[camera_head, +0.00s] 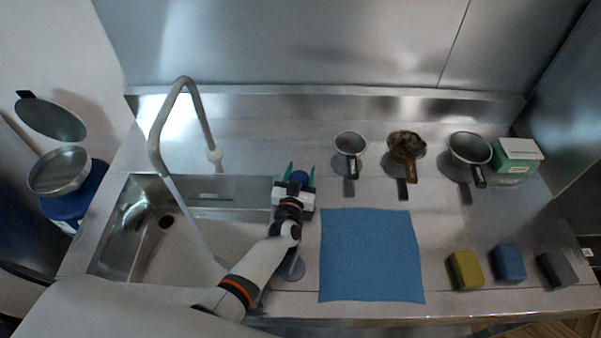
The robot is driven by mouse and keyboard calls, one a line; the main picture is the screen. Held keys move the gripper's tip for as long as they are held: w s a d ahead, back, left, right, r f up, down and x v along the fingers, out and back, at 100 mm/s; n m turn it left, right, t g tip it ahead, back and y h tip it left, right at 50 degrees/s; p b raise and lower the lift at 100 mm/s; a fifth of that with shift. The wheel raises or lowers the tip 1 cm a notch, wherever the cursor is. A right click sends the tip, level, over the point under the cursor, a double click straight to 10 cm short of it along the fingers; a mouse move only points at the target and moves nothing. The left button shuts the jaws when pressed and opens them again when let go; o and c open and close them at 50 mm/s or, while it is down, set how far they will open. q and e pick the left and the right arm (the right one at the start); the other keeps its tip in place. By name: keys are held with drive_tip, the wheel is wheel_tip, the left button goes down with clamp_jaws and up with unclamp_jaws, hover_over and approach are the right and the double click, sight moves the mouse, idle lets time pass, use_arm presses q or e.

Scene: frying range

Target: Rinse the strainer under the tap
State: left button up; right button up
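Three handled round vessels stand in a row at the back of the counter: a left one (350,142), a middle one (406,146) with brown matter in it, and a right, deeper one (469,148). I cannot tell for sure which is the strainer. The pale tap (158,135) arches over the sink (120,235) at the left. A thin grey strip slants down from its spout into the basin; I cannot tell whether it is water. My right gripper is out of view.
A blue cloth (371,255) lies flat at the front middle. Yellow (465,270), blue (509,263) and grey (556,269) blocks sit at the front right. A green-and-white box (517,156) stands at the back right. A blue bin (75,205) is left of the sink.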

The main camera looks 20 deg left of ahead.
sight(301, 173)
use_arm(q)
drive_tip(key=o, duration=0.3)
drive_tip(key=shift+o, duration=0.2)
drive_tip(key=shift+r, duration=0.1)
drive_tip(key=shift+r+p, duration=0.35)
drive_tip(key=shift+p, duration=0.05)
wheel_tip(301, 173, up, 5)
drive_tip(key=p, duration=0.5)
drive_tip(key=shift+r, duration=0.1)
wheel_tip(301, 173, up, 3)
drive_tip(key=shift+f+b, duration=0.15)
drive_tip(key=shift+b, duration=0.45)
drive_tip(key=shift+r, duration=0.6)
